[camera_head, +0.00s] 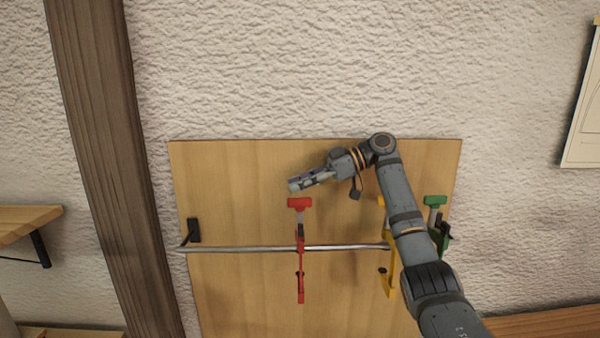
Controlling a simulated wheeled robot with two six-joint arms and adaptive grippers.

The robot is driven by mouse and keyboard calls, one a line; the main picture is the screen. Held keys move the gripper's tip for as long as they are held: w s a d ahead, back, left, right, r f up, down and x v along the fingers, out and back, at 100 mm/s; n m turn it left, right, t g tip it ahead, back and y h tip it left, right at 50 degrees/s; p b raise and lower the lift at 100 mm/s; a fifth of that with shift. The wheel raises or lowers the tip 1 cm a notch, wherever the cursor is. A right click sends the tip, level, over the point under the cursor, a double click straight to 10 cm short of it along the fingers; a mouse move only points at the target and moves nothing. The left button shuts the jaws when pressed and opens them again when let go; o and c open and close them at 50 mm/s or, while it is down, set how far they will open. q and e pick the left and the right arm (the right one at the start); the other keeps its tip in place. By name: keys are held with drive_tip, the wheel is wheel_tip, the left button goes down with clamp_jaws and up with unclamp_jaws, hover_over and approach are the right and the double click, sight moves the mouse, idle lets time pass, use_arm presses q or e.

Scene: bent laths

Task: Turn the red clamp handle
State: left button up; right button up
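The red clamp (300,268) hangs upright on a metal rail in front of a wooden board. Its red handle (299,203) is a T-shaped bar at the top of the clamp. My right gripper (294,186) is just above the red handle, pointing left and slightly down. It looks close to the handle in the picture, but I cannot tell whether they touch. The fingers are seen from the side and look close together; whether they are open or shut is unclear. My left gripper is not in view.
The metal rail (345,247) runs across the wooden board (240,290). A yellow clamp (386,270), partly hidden by my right arm, and a green clamp (436,201) hang to the right. A dark wooden post (100,140) stands left. A shelf (25,219) is at far left.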

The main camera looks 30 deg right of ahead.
sight(300, 198)
wheel_tip(300, 198, up, 6)
drive_tip(key=shift+a+f, duration=0.1)
drive_tip(key=shift+f, duration=0.1)
idle(0.4)
